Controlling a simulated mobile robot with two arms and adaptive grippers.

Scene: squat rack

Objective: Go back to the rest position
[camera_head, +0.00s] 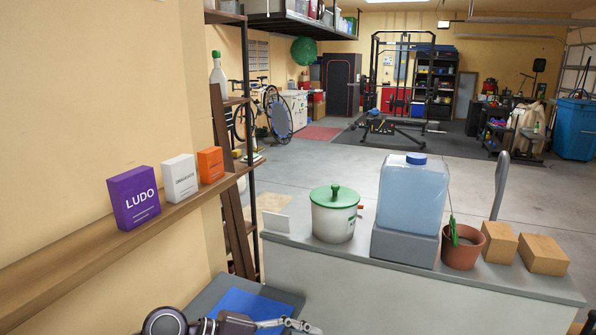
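My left arm comes in at the bottom edge, left of centre, and its gripper (305,326) points to the right. The gripper is low in the picture and partly cut off by the bottom edge. I cannot tell whether its fingers are open or shut, and I see nothing clearly held in it. It shows in front of a dark surface with a blue panel (245,303). My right gripper is not in view.
A grey counter (420,285) holds a green-lidded pot (333,222), a water jug (412,195), a plant pot (462,246) and two wooden blocks (541,254). A wall shelf (100,245) at left holds three boxes, one a purple LUDO box (134,198). Open floor (330,165) lies beyond.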

